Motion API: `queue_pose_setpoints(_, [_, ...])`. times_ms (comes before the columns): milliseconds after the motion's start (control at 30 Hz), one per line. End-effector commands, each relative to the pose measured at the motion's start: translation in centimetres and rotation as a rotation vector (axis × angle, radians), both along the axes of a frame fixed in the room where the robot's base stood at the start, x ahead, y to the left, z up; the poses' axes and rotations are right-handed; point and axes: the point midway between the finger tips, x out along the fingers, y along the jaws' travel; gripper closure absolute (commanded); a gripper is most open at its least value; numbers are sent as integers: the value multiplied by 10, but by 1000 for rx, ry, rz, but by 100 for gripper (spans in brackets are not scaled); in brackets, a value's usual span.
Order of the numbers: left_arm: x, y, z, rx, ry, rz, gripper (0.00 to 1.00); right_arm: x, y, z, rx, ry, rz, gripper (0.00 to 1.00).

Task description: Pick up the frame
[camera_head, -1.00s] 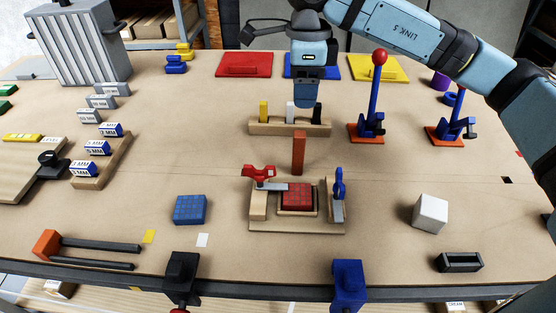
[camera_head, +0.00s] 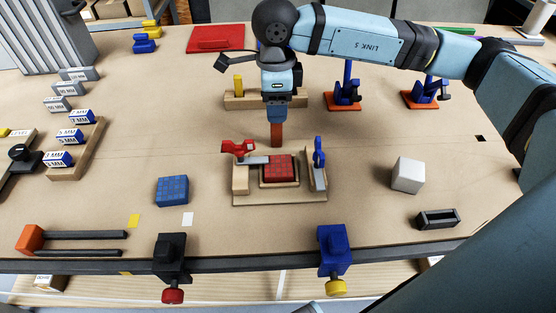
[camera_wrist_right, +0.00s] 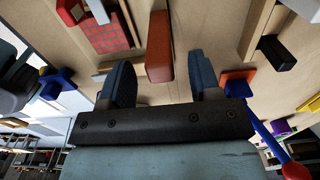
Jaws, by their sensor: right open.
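A wooden frame (camera_head: 279,184) surrounds a red tiled panel (camera_head: 279,168) on a wooden fixture base (camera_head: 245,199), near the middle of the table. The red panel also shows at the upper left of the right wrist view (camera_wrist_right: 103,35). My right gripper (camera_head: 277,121) points down behind the fixture, over an upright orange-brown block (camera_head: 277,135). In the right wrist view the gripper (camera_wrist_right: 162,75) is open, with the block (camera_wrist_right: 160,48) lined up between and beyond its fingers. Contact cannot be told. My left gripper is out of view.
A red toggle clamp (camera_head: 238,147) and a blue clamp (camera_head: 319,153) flank the panel. A wooden rack (camera_head: 238,103) stands behind my gripper. A blue tiled block (camera_head: 172,191) lies left, a white cube (camera_head: 408,175) right. The table right of the fixture is mostly clear.

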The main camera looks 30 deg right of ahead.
Motion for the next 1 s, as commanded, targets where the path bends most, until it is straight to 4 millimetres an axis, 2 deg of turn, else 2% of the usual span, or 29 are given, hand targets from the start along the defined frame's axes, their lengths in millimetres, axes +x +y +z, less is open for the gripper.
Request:
queue_pose_setpoints(167, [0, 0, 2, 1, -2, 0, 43, -1, 0, -25, 0, 2, -1, 43])
queue_pose_setpoints(367, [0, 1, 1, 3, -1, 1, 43, 0, 0, -28, 0, 0, -1, 43])
queue_pose_setpoints(400, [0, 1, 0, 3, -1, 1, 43, 0, 0, -28, 0, 0, -1, 45])
queue_pose_setpoints(633, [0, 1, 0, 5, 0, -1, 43, 0, 0, -28, 0, 0, -1, 98])
queue_pose_setpoints(667, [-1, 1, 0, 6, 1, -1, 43, 0, 0, -28, 0, 0, -1, 100])
queue_pose_setpoints(1000, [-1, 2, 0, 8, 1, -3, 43, 0, 0, -26, 0, -1, -1, 100])
